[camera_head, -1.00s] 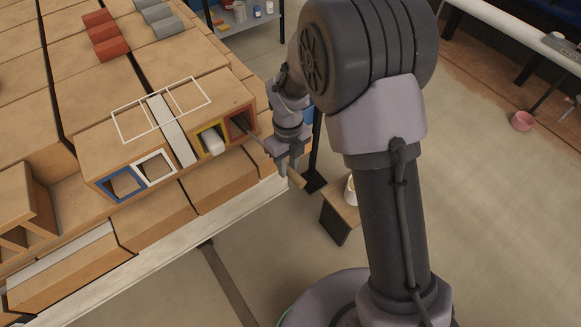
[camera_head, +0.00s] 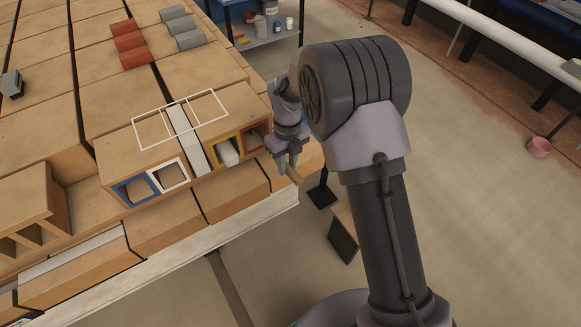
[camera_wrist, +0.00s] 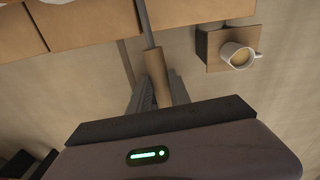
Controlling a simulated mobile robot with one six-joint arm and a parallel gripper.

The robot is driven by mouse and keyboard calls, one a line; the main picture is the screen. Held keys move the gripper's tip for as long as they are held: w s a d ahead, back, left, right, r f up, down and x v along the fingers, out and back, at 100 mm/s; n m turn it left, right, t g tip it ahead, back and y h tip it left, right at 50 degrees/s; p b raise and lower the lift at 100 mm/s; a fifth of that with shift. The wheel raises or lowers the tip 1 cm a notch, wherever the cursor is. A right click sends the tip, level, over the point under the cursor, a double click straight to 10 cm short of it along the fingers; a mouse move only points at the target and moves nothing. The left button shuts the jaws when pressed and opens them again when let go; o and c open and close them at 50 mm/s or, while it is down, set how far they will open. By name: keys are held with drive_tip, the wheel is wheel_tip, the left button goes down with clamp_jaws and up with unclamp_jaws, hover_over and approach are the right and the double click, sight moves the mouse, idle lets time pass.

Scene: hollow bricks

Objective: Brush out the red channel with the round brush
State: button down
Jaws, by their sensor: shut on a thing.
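The red-framed channel (camera_head: 243,133) is the rightmost opening in the front of the hollow brick (camera_head: 120,160). My gripper (camera_head: 284,164) is close in front of it, shut on the round brush's wooden handle (camera_head: 294,174). In the wrist view the handle (camera_wrist: 162,88) lies between the fingers, and its thin grey rod (camera_wrist: 147,25) runs away toward the bricks. In the head view my gripper hides most of the rod. The bristles are out of sight; the rod lines up with the red opening, so the head seems to be inside.
Beside the red opening are a yellow-framed one holding a white piece (camera_head: 229,154), a white-framed one (camera_head: 170,175) and a blue-framed one (camera_head: 135,190). A cup (camera_wrist: 237,54) stands on a small stand to the right. Open floor lies in front of the bricks.

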idle(0.3)
drive_tip(key=s+d+b, duration=0.2)
drive_tip(key=s+d, duration=0.2)
drive_tip(key=s, duration=0.3)
drive_tip(key=shift+d+b, duration=0.35)
drive_tip(key=s+d+b, duration=0.3)
drive_tip(key=s+d, duration=0.4)
drive_tip(key=s, duration=0.4)
drive_tip(key=shift+s+d, duration=0.3)
drive_tip(key=shift+d, duration=0.1)
drive_tip(key=shift+w+r, duration=0.1)
idle(0.4)
